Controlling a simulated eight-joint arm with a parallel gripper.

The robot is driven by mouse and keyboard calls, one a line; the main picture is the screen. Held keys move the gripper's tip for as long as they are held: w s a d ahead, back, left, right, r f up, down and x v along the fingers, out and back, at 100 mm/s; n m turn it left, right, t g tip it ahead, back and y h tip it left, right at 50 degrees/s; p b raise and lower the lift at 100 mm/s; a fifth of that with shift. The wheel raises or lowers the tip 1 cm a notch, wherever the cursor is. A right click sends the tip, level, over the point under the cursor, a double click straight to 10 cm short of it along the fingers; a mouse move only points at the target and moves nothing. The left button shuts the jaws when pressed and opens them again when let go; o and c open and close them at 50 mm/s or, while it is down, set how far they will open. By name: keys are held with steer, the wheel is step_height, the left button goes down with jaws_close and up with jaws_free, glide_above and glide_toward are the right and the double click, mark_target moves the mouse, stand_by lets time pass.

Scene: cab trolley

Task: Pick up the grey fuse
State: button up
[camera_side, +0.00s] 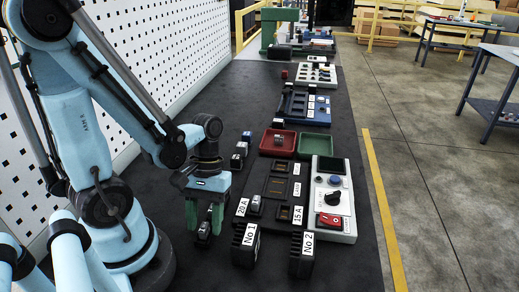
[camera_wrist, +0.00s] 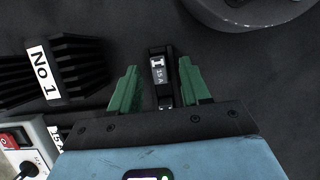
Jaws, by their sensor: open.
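A small dark fuse with a grey face (camera_wrist: 159,72), marked what looks like 15 A, lies on the black bench top. In the side view this fuse (camera_side: 204,230) is low between my fingers and partly hidden by them. My gripper (camera_side: 204,214) points down with its green fingers apart. In the wrist view my gripper (camera_wrist: 158,86) has one finger on each side of the fuse, with a gap showing on both sides. The fuse looks upright in line with the fingers; I cannot tell its height relative to the fingertips.
Black finned blocks, No 1 (camera_side: 245,245) and No 2 (camera_side: 302,255), stand right of my gripper. Other fuses (camera_side: 237,161) stand behind it. A fuse panel (camera_side: 279,168), red tray (camera_side: 268,150), green tray (camera_side: 310,147) and white switch box (camera_side: 336,222) lie to the right.

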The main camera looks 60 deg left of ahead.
jaws_close()
steer(key=shift+r, duration=0.1)
stand_by(0.5)
steer(key=shift+r, duration=1.25)
steer(key=s+d+r, duration=0.5)
steer(key=d+r, duration=0.3)
steer(key=d, duration=0.2)
steer(key=shift+s+r, duration=0.3)
steer(key=shift+d, duration=0.1)
